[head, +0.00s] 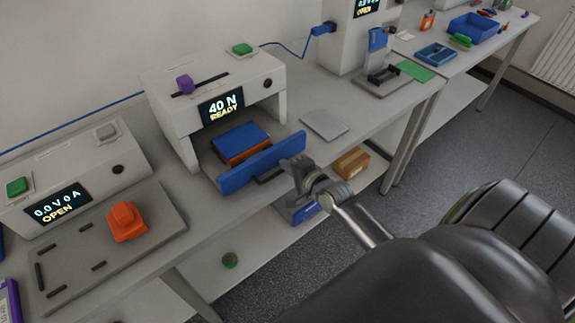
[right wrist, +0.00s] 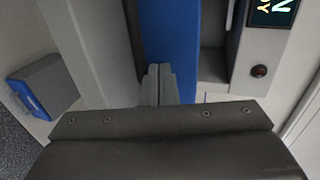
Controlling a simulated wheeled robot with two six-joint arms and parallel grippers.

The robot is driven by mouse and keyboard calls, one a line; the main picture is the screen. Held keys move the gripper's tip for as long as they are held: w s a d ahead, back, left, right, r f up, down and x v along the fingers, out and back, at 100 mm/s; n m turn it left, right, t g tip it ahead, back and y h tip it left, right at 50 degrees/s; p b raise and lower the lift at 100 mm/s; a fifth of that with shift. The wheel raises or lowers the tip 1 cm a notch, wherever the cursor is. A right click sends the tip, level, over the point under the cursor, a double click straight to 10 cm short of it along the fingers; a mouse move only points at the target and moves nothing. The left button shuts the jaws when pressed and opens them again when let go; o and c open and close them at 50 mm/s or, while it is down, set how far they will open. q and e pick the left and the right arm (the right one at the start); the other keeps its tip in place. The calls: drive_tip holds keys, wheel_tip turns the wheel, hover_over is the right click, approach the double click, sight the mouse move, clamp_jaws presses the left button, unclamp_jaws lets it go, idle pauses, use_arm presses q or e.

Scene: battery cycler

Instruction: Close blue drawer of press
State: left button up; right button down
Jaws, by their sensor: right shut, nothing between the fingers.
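The press (head: 215,85) is a white machine with a display reading "40 N READY". Its blue drawer (head: 262,163) is pulled out at the front, with a dark handle on its face. A blue and orange block (head: 240,141) lies inside the drawer. My right gripper (head: 296,166) is shut and empty, at the right part of the drawer front. In the right wrist view the shut fingers (right wrist: 159,84) point at the blue drawer front (right wrist: 170,40); whether they touch it I cannot tell. My left gripper is not in view.
A machine with an orange part (head: 126,222) on its plate stands to the left. A grey flat plate (head: 324,125) lies on the bench right of the press. A cardboard box (head: 351,163) sits on the lower shelf. Another machine stands further right.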

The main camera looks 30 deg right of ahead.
sight(258, 138)
drive_tip(key=shift+w, duration=0.15)
drive_tip(key=w, duration=0.4)
drive_tip(key=w+b, duration=0.1)
drive_tip(key=w, duration=0.3)
drive_tip(key=w+a, duration=0.1)
drive_tip(key=w, duration=0.3)
drive_tip(key=shift+w, duration=0.65)
drive_tip(key=shift+r, duration=0.25)
drive_tip(key=shift+r, duration=0.1)
